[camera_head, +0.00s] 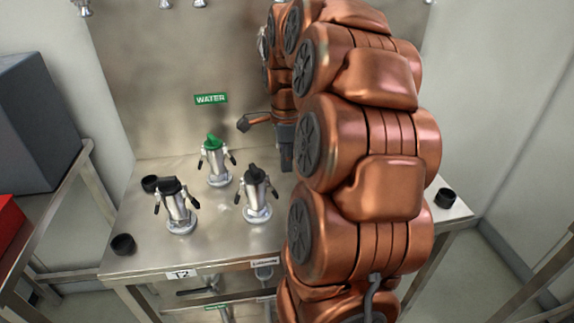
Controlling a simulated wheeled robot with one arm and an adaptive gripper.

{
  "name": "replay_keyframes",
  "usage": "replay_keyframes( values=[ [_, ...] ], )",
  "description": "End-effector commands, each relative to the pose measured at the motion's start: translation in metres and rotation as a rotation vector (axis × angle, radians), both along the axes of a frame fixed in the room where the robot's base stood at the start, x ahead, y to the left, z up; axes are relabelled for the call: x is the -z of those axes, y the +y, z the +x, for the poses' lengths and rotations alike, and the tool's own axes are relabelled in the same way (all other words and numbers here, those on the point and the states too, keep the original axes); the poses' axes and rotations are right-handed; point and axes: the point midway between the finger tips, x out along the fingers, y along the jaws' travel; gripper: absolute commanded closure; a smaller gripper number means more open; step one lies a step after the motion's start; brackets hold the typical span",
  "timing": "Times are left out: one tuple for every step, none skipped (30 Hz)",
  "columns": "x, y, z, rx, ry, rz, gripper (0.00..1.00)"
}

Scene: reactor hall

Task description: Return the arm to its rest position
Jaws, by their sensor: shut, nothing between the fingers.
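My copper-coloured arm rises through the right half of the head view and bends over the steel table (230,235). My gripper (287,165), dark grey, points down near the back middle of the table, partly behind the arm. Its fingers look shut and it holds nothing. It is apart from the steel fittings, to the right of and behind the nearest black-topped one. The height of its tips above the table is hard to tell.
On the table stand a green-topped fitting (216,163) and two black-topped ones, left (176,207) and right (257,195). Small black caps lie at the left edge (123,244) and right (445,198). A steel back panel (160,75) carries a WATER sign (211,98). A grey box (35,125) stands left.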

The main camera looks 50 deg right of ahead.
Motion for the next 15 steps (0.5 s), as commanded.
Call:
replay_keyframes(
  values=[
    [0.0003,0.0,0.0,0.0,0.0,0.0,1.0],
    [0.0003,0.0,0.0,0.0,0.0,0.0,1.0],
    [0.0003,-0.0001,0.0,0.0,0.0,0.0,1.0],
    [0.0003,-0.0001,0.0,0.0,0.0,0.0,1.0],
    [0.0003,-0.0001,0.0,0.0,0.0,0.0,1.0],
    [0.0004,-0.0002,0.0001,0.0,0.0,0.0,1.0],
    [0.0004,-0.0002,0.0001,0.0,0.0,0.0,1.0],
    [0.0003,-0.0002,0.0001,0.0,-0.001,-0.001,1.0],
    [0.0003,-0.0002,0.0001,0.0,-0.001,-0.001,1.0],
    [0.0003,-0.0002,0.0001,0.0,-0.001,-0.001,1.0],
    [0.0004,-0.0002,0.0001,0.0,-0.001,-0.001,1.0],
    [0.0004,-0.0002,0.0001,0.0,-0.001,-0.001,1.0],
    [0.0003,-0.0003,0.0002,0.0,-0.001,-0.001,1.0],
    [0.0003,-0.0003,0.0002,0.0,-0.001,-0.001,1.0],
    [-0.0019,0.0045,0.0004,-0.022,0.0,0.0,1.0]
  ],
)
